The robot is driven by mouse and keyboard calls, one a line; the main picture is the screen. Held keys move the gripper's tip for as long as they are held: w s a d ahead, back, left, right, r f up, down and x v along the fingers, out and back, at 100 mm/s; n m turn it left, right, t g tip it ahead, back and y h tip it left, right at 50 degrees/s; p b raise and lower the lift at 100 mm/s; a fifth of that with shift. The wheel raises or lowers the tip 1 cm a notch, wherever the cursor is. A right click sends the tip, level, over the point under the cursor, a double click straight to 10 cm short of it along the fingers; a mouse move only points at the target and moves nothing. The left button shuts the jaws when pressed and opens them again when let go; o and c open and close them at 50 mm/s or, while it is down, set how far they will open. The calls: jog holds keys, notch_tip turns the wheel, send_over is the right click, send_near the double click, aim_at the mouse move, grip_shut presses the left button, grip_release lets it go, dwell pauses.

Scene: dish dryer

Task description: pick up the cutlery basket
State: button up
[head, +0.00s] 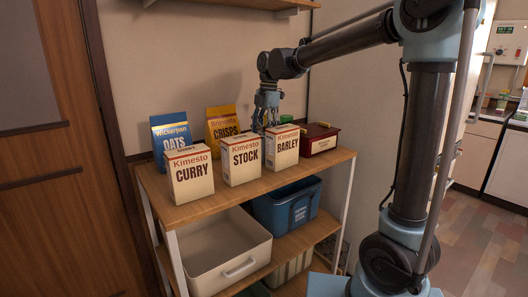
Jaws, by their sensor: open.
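I cannot make out a cutlery basket in the head view. My gripper (265,120) points down over the upper board of a wooden shelf unit (208,208). It is open, with its fingers just behind the gap between the white STOCK box (240,160) and the white BARLEY box (282,148). The fingertips are partly hidden by these boxes, and I cannot tell whether they touch anything. A small green-topped thing (286,119) shows behind the BARLEY box, mostly hidden.
A CURRY box (189,175), blue OATS bag (171,134), yellow CRISPS bag (222,124) and dark red box (319,139) crowd the upper board. Below are a cream bin (228,250) and blue bin (288,205). Open floor (480,245) lies right.

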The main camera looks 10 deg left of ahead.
aim_at(263, 142)
jog(key=shift+s+a+f, duration=0.1)
jog(key=shift+s+f, duration=0.05)
jog(key=shift+f, duration=0.95)
jog(key=shift+s+a+f, duration=0.1)
jog(key=shift+f, duration=0.95)
jog(key=c, duration=0.9)
jog(key=shift+c, duration=0.2)
